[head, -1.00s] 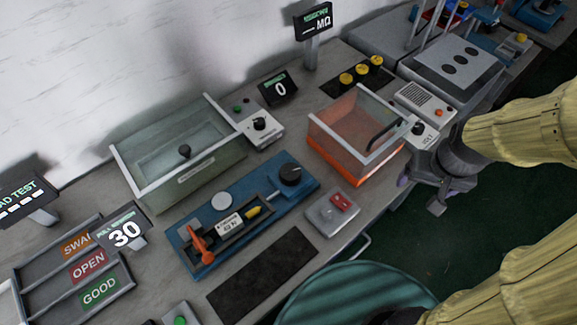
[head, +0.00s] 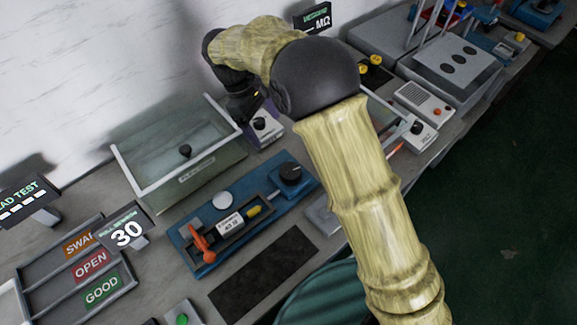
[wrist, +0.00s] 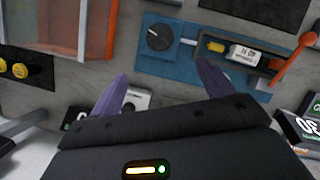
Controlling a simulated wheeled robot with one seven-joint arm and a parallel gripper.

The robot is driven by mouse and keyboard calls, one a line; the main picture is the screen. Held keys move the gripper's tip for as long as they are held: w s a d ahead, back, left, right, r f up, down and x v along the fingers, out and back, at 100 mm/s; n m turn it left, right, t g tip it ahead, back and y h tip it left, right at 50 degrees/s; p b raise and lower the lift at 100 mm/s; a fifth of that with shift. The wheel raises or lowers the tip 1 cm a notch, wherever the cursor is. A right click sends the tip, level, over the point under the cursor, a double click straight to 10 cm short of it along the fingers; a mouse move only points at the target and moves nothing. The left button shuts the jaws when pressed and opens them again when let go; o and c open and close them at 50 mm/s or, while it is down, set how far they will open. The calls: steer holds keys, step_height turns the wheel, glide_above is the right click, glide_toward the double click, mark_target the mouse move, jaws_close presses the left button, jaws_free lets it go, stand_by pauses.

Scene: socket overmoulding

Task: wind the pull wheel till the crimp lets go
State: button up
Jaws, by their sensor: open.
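The pull wheel is a black knob (head: 290,173) at the right end of the blue pull rig (head: 212,262). In the wrist view the wheel (wrist: 158,38) shows its white pointer line, with the rig upside down. In the rig's slot lie a white labelled block (head: 230,222) and a yellow piece (head: 253,211), with an orange lever (head: 199,240) at the left end. My gripper (wrist: 162,77) is open and empty, its purple fingers apart. It is above the bench behind the rig, clear of the wheel. My arm hides much of the gripper in the head view.
A glass-walled tank (head: 178,155) stands left of my gripper. An orange-lit clear box (wrist: 97,25) is beside the rig, mostly hidden by my arm in the head view. A pull display (head: 126,234) reads 30. A black mat (head: 262,270) lies in front.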

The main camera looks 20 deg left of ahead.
mark_target(290, 170)
stand_by(0.3)
steer(key=p+x, duration=0.2)
steer(key=x, duration=1.5)
steer(key=shift+f, duration=0.25)
steer(key=c, duration=1)
